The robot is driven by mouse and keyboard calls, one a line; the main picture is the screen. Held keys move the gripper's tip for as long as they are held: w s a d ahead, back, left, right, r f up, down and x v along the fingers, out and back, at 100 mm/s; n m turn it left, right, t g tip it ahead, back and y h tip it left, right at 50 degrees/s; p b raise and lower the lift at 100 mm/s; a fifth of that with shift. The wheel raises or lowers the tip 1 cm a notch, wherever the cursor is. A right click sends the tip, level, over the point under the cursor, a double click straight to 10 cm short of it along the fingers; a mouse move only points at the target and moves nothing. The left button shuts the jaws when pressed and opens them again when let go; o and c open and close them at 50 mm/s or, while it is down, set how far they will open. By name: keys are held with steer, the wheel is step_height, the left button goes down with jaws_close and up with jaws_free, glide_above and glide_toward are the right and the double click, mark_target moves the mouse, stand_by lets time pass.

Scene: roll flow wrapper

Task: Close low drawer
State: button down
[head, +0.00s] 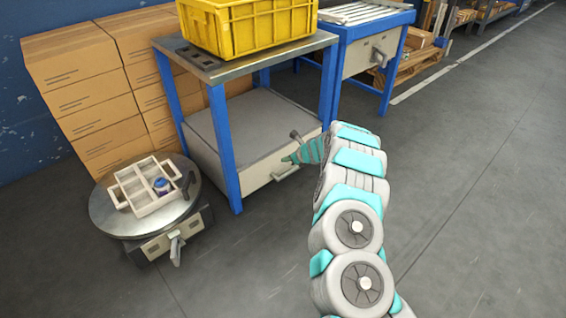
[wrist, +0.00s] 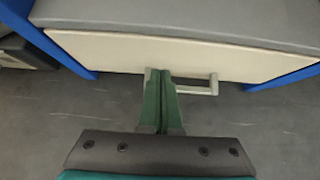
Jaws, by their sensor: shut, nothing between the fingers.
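The low drawer (head: 258,172) sits at the bottom of the blue-legged table; its pale front faces my arm. In the wrist view the drawer front (wrist: 110,52) runs across the top, with a bar handle (wrist: 205,88) on it. My gripper (head: 290,157) is at the drawer front, close to the handle. In the wrist view my gripper (wrist: 160,75) has its green fingers together and empty, at the left end of the handle. Whether the fingertips touch the front or the handle I cannot tell. How far the drawer stands out is unclear.
The blue-legged table (head: 245,65) carries a yellow crate (head: 262,25). A round robot-like base (head: 120,218) with a white divided tray (head: 140,205) stands at the left. Cardboard boxes (head: 75,80) are stacked behind. A second blue table (head: 350,55) stands behind right. The floor at right is clear.

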steer(key=v, duration=0.9)
steer(key=s+a+r+n+g+y+p, duration=0.1)
steer(key=s+a+r+n+g+y, duration=0.1)
steer(key=s+a+r+n, duration=0.6)
steer(key=s+a+r+n+g+y+p, duration=0.1)
steer(key=s+a+r+n, duration=0.4)
steer(key=r, duration=0.6)
steer(key=s+r+n+g+p, duration=0.1)
steer(key=s+r+n+g, duration=0.3)
steer(key=s, duration=0.7)
steer(key=s+d+r+n+h+p, duration=0.1)
steer(key=s+d+n+h, duration=0.2)
steer(key=s, duration=0.9)
steer(key=s+d+r+n+g+h+p, duration=0.1)
steer(key=s+d+r+n+h, duration=0.1)
steer(key=s+d, duration=0.7)
steer(key=s+d+r+n+g+h+p, duration=0.1)
steer(key=s+d+n+h, duration=0.2)
steer(key=s, duration=1.1)
steer(key=d+n, duration=0.3)
steer(key=shift+s+d+r+h, duration=0.25)
steer(key=shift+s+r+h, duration=0.1)
steer(key=shift+s+h, duration=0.05)
